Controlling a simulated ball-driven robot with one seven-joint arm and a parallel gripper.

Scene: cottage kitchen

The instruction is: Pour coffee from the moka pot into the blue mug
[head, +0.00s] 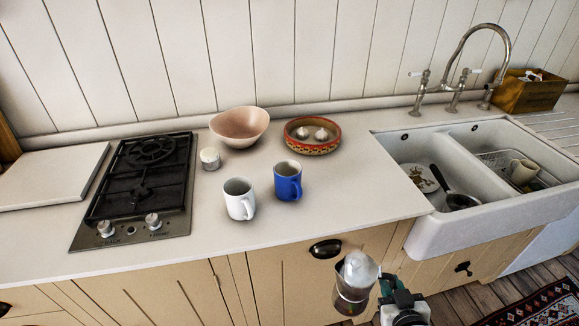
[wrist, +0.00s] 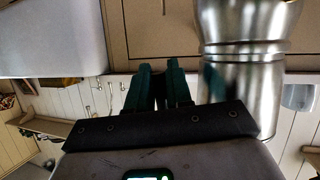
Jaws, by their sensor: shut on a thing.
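The silver moka pot (head: 352,288) is held in the air in front of the counter's front edge, below the drawer handle in the head view. It looks roughly upright. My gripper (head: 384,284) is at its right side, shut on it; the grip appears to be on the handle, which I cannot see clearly. In the wrist view the pot's metal body (wrist: 240,90) stands right of my dark green fingers (wrist: 158,72). The blue mug (head: 288,184) stands upright on the counter, up and left of the pot.
A white mug (head: 240,202) stands close left of the blue one. A gas hob (head: 140,190) is left, a double sink (head: 455,215) right. The counter right of the blue mug is clear.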

